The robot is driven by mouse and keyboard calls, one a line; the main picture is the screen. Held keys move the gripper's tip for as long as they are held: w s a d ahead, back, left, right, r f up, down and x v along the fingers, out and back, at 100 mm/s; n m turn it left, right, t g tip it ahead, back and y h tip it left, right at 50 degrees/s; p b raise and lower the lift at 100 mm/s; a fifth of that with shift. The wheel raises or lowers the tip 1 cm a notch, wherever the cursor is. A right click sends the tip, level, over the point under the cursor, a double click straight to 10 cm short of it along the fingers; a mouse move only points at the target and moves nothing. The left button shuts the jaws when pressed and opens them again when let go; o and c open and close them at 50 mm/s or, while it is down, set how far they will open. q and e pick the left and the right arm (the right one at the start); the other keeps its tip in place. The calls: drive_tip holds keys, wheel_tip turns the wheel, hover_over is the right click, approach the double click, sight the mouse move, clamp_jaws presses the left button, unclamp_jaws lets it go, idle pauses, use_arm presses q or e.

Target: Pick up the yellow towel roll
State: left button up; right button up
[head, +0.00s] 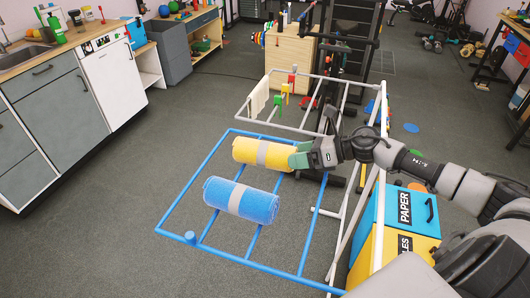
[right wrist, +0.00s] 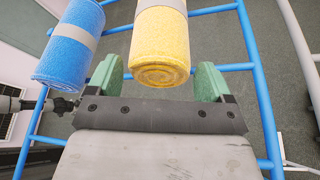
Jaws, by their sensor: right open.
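The yellow towel roll (head: 262,152) with a grey band lies on a blue bar rack (head: 171,206) in the head view. A blue towel roll (head: 240,200) lies beside it, nearer to me. My right gripper (head: 300,157) is at the right end of the yellow roll. In the right wrist view its two green fingers (right wrist: 157,82) are spread apart, with the end of the yellow roll (right wrist: 160,50) in front of and between them. I cannot tell whether they touch it. The blue roll (right wrist: 70,42) is to the left there. My left gripper is not in view.
A white frame (head: 337,235) stands right of the rack, with PAPER and other bins (head: 398,212) below my right arm. A grey rack with clips (head: 270,112) is behind the blue rack. Counters (head: 50,90) stand at left; open floor lies between.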

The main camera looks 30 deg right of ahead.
sight(265, 154)
drive_tip(key=x, duration=0.1)
drive_tip(key=p+x, duration=0.1)
drive_tip(key=x, duration=0.1)
drive_tip(key=shift+w+a+r, duration=0.15)
drive_tip(key=shift+w+r, duration=0.05)
drive_tip(key=shift+w, duration=0.1)
drive_tip(key=shift+w+a+f, duration=0.15)
drive_tip(key=shift+a+f, duration=0.05)
drive_tip(key=shift+c, duration=0.3)
drive_tip(key=c, duration=0.7)
